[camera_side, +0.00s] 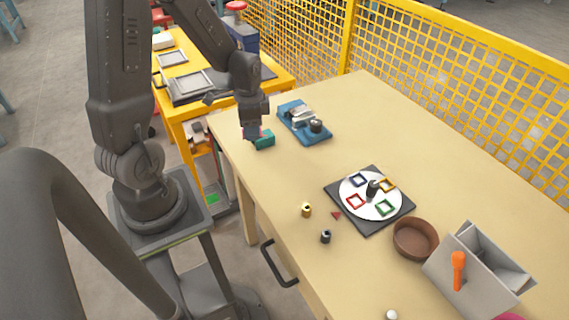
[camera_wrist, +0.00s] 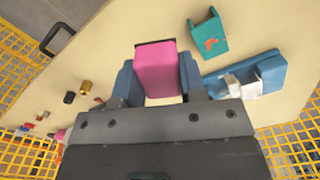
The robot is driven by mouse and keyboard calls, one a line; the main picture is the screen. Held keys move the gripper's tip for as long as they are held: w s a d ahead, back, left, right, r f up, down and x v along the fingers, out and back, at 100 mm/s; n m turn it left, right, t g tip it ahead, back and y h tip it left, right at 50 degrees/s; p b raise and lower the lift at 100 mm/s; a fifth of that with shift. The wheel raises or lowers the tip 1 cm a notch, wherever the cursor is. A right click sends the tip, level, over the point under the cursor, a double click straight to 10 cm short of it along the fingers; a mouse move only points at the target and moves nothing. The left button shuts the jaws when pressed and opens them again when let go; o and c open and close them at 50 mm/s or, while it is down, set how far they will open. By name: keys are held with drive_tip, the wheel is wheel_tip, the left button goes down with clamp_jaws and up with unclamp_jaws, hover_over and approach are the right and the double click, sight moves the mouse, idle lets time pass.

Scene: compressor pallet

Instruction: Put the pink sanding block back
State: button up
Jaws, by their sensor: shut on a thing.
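The pink sanding block (camera_wrist: 157,72) is between the blue fingers of my gripper (camera_wrist: 158,84) in the wrist view, with a dark face at its far end. My gripper (camera_side: 252,131) is shut on it. In the side view my gripper is low over the near left part of the table, and the block is mostly hidden by it. A teal holder (camera_side: 265,141) stands right beside my gripper there. In the wrist view the teal holder (camera_wrist: 208,38) has a U-shaped opening and an orange-red mark, apart from the block. It looks empty.
A blue fixture (camera_side: 304,122) with metal parts lies behind the holder. A black plate with a white disc (camera_side: 344,200), a brown bowl (camera_side: 415,239) and a grey bin (camera_side: 456,275) are farther right. Small parts lie near the front edge. A yellow mesh fence (camera_side: 440,80) runs behind.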

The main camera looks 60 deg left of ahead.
hover_over(284, 169)
wheel_tip(284, 169, down, 5)
drive_tip(key=shift+w+a+f, duration=0.1)
drive_tip(key=shift+f, duration=2.1)
drive_tip(key=shift+f, duration=0.25)
drive_tip(key=o, duration=0.8)
drive_tip(key=shift+o, duration=1.1)
drive_tip(key=shift+f, duration=0.1)
